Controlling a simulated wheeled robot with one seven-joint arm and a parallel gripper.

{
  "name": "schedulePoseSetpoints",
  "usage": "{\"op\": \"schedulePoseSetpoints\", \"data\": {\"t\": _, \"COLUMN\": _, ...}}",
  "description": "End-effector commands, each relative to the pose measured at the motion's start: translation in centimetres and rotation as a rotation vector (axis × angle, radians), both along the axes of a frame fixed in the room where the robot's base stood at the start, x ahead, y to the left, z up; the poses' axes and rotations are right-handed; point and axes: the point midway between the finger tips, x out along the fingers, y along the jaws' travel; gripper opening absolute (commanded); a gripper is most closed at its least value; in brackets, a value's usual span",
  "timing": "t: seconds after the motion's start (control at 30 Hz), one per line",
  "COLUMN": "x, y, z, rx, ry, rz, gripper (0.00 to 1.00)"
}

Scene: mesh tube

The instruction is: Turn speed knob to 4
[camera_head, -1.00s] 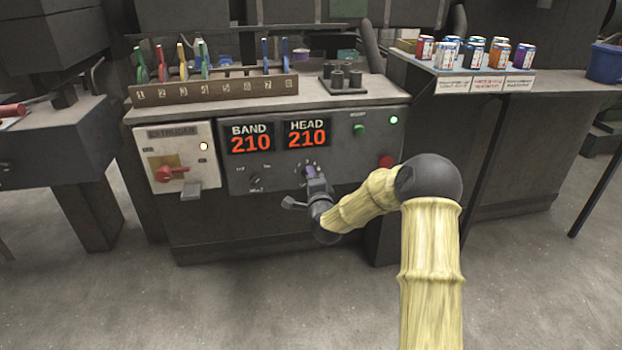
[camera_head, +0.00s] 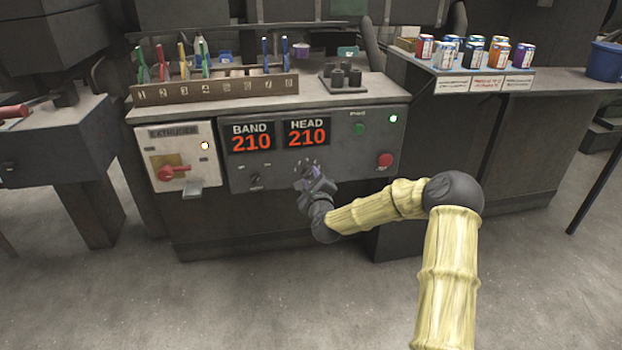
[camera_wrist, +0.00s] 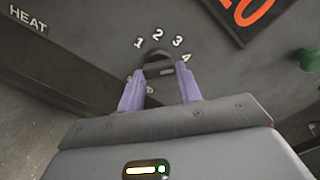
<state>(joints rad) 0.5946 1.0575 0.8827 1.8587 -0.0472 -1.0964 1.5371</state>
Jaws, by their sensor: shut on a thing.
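The speed knob (camera_wrist: 157,58) is a dark round knob on the grey panel, with the numerals 1, 2, 3 and 4 arched around its top in the wrist view. My gripper (camera_wrist: 162,73) has its two purple fingers on either side of the knob, shut on it. A small pale mark shows on the knob's lower right part, but I cannot tell which number the knob points to. In the head view my gripper (camera_head: 304,180) is at the panel below the HEAD display and hides most of the knob.
The BAND display (camera_head: 251,137) and HEAD display (camera_head: 307,132) both read 210. A red button (camera_head: 385,160) and green button (camera_head: 360,129) are to the right. The red switch (camera_head: 174,173) and small HEAT knob (camera_head: 255,179) are to the left. Floor in front is clear.

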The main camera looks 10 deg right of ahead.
Motion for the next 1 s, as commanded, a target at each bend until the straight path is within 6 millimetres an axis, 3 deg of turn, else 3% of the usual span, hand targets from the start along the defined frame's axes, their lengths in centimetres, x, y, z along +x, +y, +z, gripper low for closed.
{"op": "schedulePoseSetpoints", "data": {"t": 0.43, "x": -0.07, "y": 0.03, "z": -0.29, "rx": 0.016, "ry": 0.006, "rz": 0.001, "gripper": 0.12}}
{"op": "schedulePoseSetpoints", "data": {"t": 0.47, "x": -0.07, "y": 0.03, "z": -0.29, "rx": 0.016, "ry": 0.006, "rz": 0.001, "gripper": 0.36}}
{"op": "schedulePoseSetpoints", "data": {"t": 0.57, "x": -0.06, "y": 0.03, "z": -0.26, "rx": 0.016, "ry": 0.005, "rz": 0.002, "gripper": 0.56}}
{"op": "schedulePoseSetpoints", "data": {"t": 1.0, "x": -0.68, "y": 0.02, "z": -0.04, "rx": 0.014, "ry": 0.003, "rz": 0.001, "gripper": 0.56}}
